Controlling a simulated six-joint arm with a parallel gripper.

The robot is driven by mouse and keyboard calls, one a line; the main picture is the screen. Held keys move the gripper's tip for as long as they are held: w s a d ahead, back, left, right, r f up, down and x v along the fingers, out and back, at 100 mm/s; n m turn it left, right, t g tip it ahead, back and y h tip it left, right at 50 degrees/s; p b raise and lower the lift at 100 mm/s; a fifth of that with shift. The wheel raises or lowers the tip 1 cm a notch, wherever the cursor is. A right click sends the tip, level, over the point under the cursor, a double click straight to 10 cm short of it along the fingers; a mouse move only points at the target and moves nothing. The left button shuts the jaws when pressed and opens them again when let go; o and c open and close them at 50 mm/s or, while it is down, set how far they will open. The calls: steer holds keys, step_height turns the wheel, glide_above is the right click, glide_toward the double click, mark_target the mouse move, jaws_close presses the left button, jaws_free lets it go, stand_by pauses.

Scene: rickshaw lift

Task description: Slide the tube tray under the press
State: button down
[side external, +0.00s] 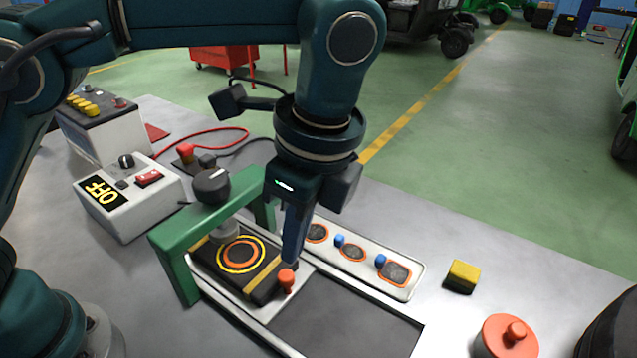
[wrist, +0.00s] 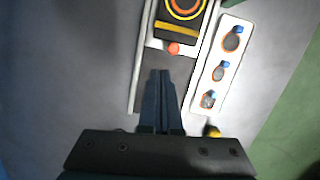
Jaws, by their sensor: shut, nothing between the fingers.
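The tube tray (side external: 262,280) is a dark block with a yellow and orange ring mark, yellow stripes and a red-orange knob (side external: 286,281) at its near end. It sits in a pale-edged channel, its far part between the posts of the green press (side external: 172,262), under the press head. In the wrist view the tray (wrist: 176,32) is at the top, partly cut off, with its knob (wrist: 173,48) facing my fingers. My gripper (side external: 290,262) is shut and empty, pointing down close to the knob. In the wrist view its fingertips (wrist: 160,73) show just below the knob; contact is unclear.
A white panel (side external: 408,290) with blue pegs and orange-ringed dark patches lies along the channel. The channel's dark floor (side external: 345,325) is empty toward the front. A yellow block (side external: 462,276), a red lidded pot (side external: 507,338) and a grey box reading OFF (side external: 125,205) stand nearby.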

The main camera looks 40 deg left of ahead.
mark_target(249, 286)
steer(key=shift+m+y, duration=0.3)
steer(key=shift+m, duration=0.4)
steer(key=f, duration=0.4)
steer(key=s+f, duration=0.1)
steer(key=f, duration=0.3)
steer(key=d+f, duration=0.1)
steer(key=f, duration=0.3)
steer(key=shift+s, duration=0.3)
steer(key=a, duration=0.2)
steer(key=shift+a+r, duration=0.25)
steer(key=shift+a, duration=0.6)
steer(key=shift+a, duration=2.3)
